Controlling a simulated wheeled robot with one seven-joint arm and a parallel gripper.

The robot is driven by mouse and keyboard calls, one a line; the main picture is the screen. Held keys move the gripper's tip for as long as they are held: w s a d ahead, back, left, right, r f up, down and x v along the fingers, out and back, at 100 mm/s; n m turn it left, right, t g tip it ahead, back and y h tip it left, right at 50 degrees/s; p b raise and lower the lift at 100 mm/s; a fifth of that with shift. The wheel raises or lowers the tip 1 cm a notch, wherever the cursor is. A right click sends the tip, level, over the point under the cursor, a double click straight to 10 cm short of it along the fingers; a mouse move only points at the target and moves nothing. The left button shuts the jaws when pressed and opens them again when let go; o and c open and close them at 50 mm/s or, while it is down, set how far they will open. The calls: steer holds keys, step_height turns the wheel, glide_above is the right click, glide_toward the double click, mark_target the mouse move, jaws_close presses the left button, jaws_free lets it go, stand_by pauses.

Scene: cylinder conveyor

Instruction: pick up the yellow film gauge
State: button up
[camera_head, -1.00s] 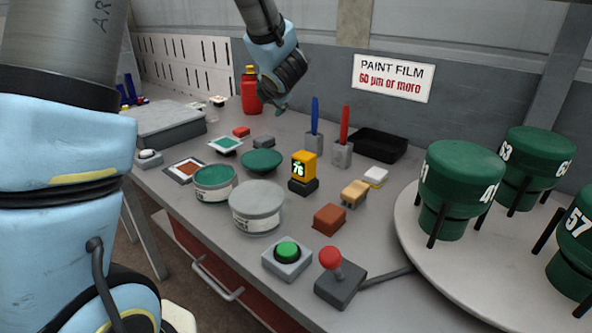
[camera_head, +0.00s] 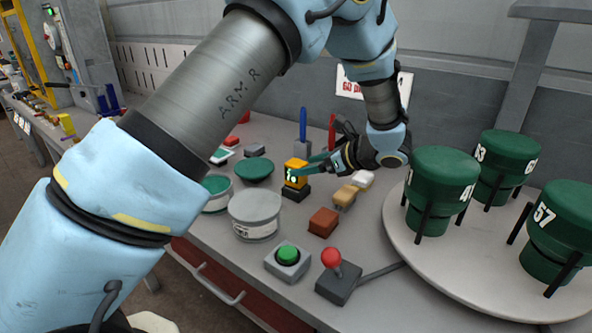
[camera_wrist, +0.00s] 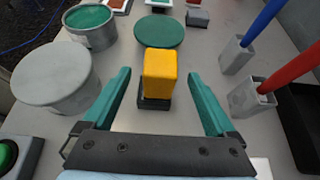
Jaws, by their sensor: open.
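The yellow film gauge (camera_head: 296,172) is a small upright block with a lit number display, standing on a black base (camera_head: 296,192) on the grey bench. In the wrist view the gauge (camera_wrist: 160,75) stands between and just beyond the tips of my gripper (camera_wrist: 159,85). The two green fingers are spread wide, one on each side, with a clear gap to the gauge. In the head view my gripper (camera_head: 312,167) comes in from the right at about the gauge's height. Nothing is held.
A grey lidded can (camera_head: 255,214) and a green lid (camera_head: 254,169) stand close by. Blue (camera_wrist: 257,25) and red (camera_wrist: 290,70) handled tools sit upright in grey holders to the right in the wrist view. A turntable (camera_head: 440,265) carries several green canisters.

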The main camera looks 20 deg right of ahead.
mark_target(288, 170)
steer(key=p+x, duration=0.2)
steer(key=x, duration=0.5)
steer(key=shift+p, duration=0.4)
steer(key=shift+w+a+f, duration=0.1)
steer(key=shift+w+f, duration=0.15)
jaws_close()
